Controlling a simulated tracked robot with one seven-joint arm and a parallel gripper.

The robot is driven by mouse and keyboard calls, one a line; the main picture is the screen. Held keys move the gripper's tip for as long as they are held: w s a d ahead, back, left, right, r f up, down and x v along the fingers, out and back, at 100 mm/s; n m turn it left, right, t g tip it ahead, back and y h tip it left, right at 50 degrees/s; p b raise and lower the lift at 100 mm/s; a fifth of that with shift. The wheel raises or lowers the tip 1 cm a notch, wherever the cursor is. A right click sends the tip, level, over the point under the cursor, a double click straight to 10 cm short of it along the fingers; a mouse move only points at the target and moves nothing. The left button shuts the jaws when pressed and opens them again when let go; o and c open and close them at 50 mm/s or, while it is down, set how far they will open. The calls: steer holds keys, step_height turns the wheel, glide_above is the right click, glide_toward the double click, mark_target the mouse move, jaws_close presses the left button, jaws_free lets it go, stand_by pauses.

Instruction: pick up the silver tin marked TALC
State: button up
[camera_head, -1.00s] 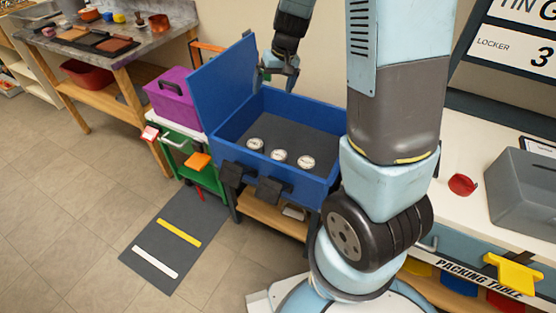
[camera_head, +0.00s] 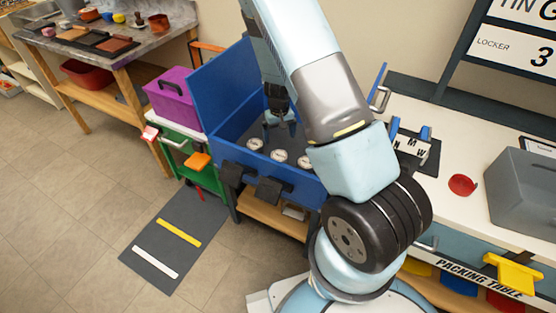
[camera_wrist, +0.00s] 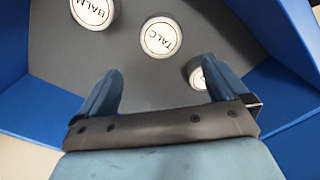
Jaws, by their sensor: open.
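The silver tin marked TALC (camera_wrist: 161,37) is a round, white-topped tin lying on the dark floor of the blue box, in the upper middle of the wrist view. In the head view it is the middle one (camera_head: 278,155) of three tins. My gripper (camera_wrist: 162,72) is open and empty inside the box, its fingers apart on the near side of TALC and touching no tin. In the head view my gripper (camera_head: 280,126) hangs beyond the tins.
A tin marked BALM (camera_wrist: 92,10) lies left of TALC in the wrist view. A third tin (camera_wrist: 198,76) is partly hidden by my right finger, its label unreadable. The blue box's walls (camera_wrist: 283,28) and raised lid (camera_head: 222,78) bound the space.

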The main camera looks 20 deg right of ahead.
mark_target(279, 155)
step_height(279, 155, down, 8)
steer(key=shift+r, duration=0.2)
steer(key=shift+s+a+f, duration=0.1)
steer(key=shift+s+f, duration=0.05)
steer(key=shift+f, duration=1.2)
steer(key=shift+s+f, duration=0.1)
steer(key=shift+f, duration=1.2)
steer(key=shift+c, duration=0.5)
steer(key=c, duration=1)
